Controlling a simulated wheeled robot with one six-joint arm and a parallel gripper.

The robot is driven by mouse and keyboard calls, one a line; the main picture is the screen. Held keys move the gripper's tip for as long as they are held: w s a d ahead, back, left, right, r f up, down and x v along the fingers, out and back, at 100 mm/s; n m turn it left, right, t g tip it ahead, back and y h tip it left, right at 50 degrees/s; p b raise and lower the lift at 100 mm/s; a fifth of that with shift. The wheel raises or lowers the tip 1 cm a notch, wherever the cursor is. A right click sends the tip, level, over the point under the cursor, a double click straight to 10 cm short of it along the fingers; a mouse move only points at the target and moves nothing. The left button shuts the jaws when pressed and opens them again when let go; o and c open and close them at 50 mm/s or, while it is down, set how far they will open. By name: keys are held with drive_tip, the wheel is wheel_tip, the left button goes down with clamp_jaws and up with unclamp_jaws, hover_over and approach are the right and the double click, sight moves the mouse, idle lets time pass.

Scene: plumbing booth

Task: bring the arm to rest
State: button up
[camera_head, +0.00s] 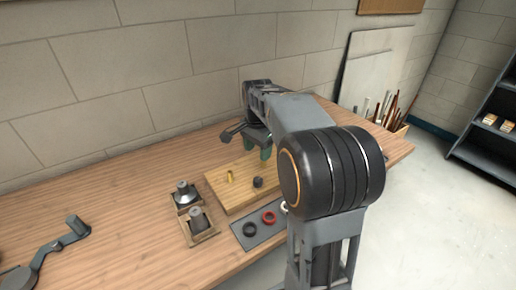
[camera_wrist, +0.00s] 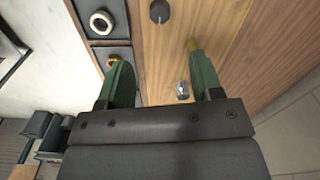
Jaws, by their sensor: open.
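My gripper (camera_head: 260,147) is at the end of my raised arm, above the far part of the workbench (camera_head: 130,240). In the wrist view my gripper (camera_wrist: 157,62) has its two green fingers wide apart with nothing held between them. Below it is a wooden board (camera_head: 238,203) bearing a brass piece (camera_head: 229,177) and a dark round piece (camera_head: 258,183). In the wrist view a small shiny metal piece (camera_wrist: 183,90) shows between the fingers, close to the right one. My arm hides part of the bench.
A dark tray (camera_head: 266,235) holds a black ring (camera_head: 250,229), a red ring (camera_head: 268,217) and a white ring (camera_wrist: 101,22). Two wooden holders with metal parts (camera_head: 186,190) (camera_head: 197,216) stand left of it. A dark lever tool (camera_head: 55,245) is at far left. The wall is behind.

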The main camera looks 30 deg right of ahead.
idle(0.5)
drive_tip(key=s+a+f+n+t+p, duration=0.1)
drive_tip(key=s+a+n, duration=0.3)
drive_tip(key=s+n, duration=0.3)
drive_tip(key=s+a+f+n+t, duration=0.1)
drive_tip(key=s+a+n+t, duration=0.1)
drive_tip(key=s+a+n, duration=0.3)
drive_tip(key=s+n, duration=0.2)
drive_tip(key=s, duration=0.2)
drive_tip(key=shift+a+f+n+t+p, duration=0.25)
drive_tip(key=shift+f+n+t+p, duration=0.05)
drive_tip(key=shift+p, duration=0.1)
